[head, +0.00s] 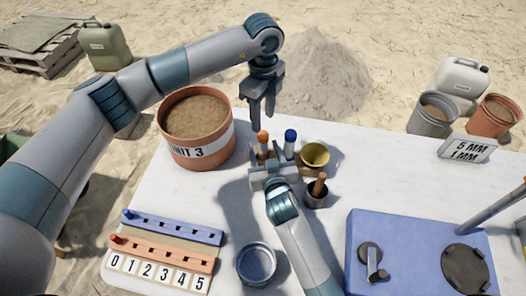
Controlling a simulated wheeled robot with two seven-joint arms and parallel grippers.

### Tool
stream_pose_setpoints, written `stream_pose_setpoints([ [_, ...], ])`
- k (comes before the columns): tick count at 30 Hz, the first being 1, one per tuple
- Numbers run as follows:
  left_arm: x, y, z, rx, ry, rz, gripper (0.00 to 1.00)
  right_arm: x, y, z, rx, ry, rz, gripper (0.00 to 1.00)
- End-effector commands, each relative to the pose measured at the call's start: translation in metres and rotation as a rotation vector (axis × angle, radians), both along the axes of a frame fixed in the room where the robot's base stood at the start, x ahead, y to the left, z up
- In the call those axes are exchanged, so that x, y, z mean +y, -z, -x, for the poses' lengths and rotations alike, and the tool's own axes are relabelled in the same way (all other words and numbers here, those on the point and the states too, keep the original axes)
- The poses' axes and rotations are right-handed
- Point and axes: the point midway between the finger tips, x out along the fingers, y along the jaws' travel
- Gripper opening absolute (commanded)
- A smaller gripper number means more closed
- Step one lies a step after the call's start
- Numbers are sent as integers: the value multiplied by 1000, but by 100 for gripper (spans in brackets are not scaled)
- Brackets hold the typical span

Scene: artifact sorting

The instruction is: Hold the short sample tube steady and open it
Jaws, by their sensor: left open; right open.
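Two capped sample tubes stand close together near the middle of the table, one with an orange cap (263,136) and one with a blue cap (290,136). I cannot tell for sure which is the short one. My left gripper (262,120) points down, open and empty, just above the orange cap. My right gripper (268,160) reaches in from the front, open, with its jaws by the lower part of the orange-capped tube. It hides the tube bottoms and whatever holds them. I see no clear contact between jaws and tube.
A brass funnel (314,154) and a dark cup (316,196) with a brown-handled tool stand just right of the tubes. The UNIT 3 bucket (197,151) is at left. A round metal dish (256,263), numbered peg rails (172,228) and a blue box (418,228) lie nearer.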

Motion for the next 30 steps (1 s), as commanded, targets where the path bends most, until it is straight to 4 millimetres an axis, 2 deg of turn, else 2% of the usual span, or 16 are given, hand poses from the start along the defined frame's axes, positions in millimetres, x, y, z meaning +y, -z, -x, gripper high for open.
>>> stream_pose_setpoints([
  [6,0,0,0,0,0,0,42,3,5,-18,0,0,1,48],
  [17,0,0,0,0,0,0,42,4,7,-21,1,0,0,48],
  [18,0,0,0,0,0,0,42,4,7,-21,1,0,0,46],
  [24,0,0,0,0,0,0,42,4,7,-21,1,0,0,0],
  [26,0,0,0,0,0,0,42,4,7,-20,1,0,0,0],
  [27,0,0,0,0,0,0,49,4,7,-20,1,0,0,0],
  [30,0,0,0,0,7,0,49,4,7,-20,1,0,0,0],
])
